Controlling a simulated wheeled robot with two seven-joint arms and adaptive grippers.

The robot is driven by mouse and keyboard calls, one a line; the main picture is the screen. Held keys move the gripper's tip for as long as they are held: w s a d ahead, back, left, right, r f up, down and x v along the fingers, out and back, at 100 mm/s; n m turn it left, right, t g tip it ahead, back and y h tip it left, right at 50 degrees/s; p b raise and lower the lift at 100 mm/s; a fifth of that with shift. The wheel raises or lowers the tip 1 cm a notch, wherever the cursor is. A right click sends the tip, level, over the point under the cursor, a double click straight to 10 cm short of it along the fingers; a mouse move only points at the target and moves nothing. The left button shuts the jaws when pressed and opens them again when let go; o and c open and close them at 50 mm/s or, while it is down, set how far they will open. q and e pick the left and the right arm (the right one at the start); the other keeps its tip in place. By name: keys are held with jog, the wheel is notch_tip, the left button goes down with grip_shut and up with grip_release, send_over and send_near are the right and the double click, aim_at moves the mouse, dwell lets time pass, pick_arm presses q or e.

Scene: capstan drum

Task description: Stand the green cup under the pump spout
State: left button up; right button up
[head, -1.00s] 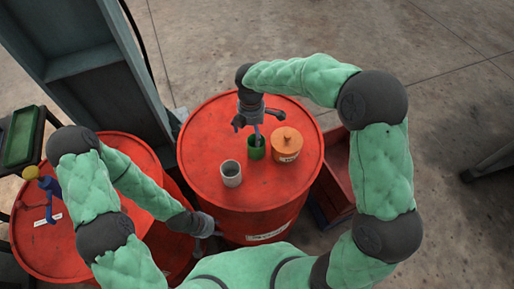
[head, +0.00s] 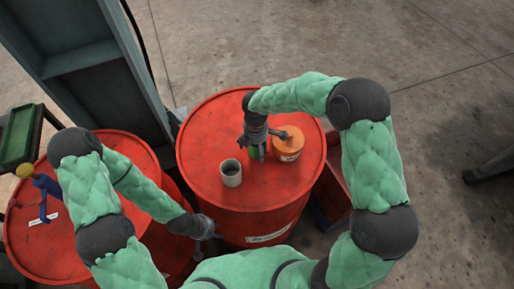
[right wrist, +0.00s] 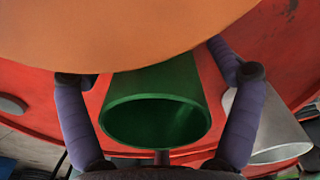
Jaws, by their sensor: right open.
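The green cup (head: 254,154) stands on the middle red drum, mostly hidden by my right gripper (head: 256,150) in the head view. In the right wrist view the green cup (right wrist: 155,110) lies between the two purple fingers of my right gripper (right wrist: 160,110), which is open with a gap on each side. The blue pump (head: 46,186) with a yellow knob (head: 26,171) is on the left drum; its spout is too small to make out clearly. My left gripper (head: 205,229) is low by the middle drum's front left edge; its fingers are unclear.
An orange lidded pot (head: 289,146) stands just right of the green cup, close to my right gripper. A grey cup (head: 231,173) stands to the front left. The middle red drum (head: 205,135) and left red drum (head: 110,150) stand side by side. A steel post (head: 105,75) rises behind.

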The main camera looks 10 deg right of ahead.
jog(key=shift+r, duration=0.1)
jog(key=c, duration=1.3)
jog(key=shift+r, duration=0.5)
notch_tip(320, 180, up, 2)
jog(key=shift+w+r+p, duration=0.1)
jog(key=shift+p, duration=0.3)
jog(key=s+a+r+p, duration=0.1)
jog(key=s+r, duration=0.2)
jog(key=s, duration=0.1)
jog(key=s+a+r, duration=0.1)
jog(key=s+r, duration=0.2)
jog(key=s, duration=0.2)
jog(key=s+a+r+p, duration=0.1)
jog(key=s+r, duration=0.2)
jog(key=s, duration=0.1)
jog(key=shift+s+a+r+p, duration=0.2)
jog(key=shift+s+r+p, duration=0.1)
jog(key=shift+s+r, duration=0.1)
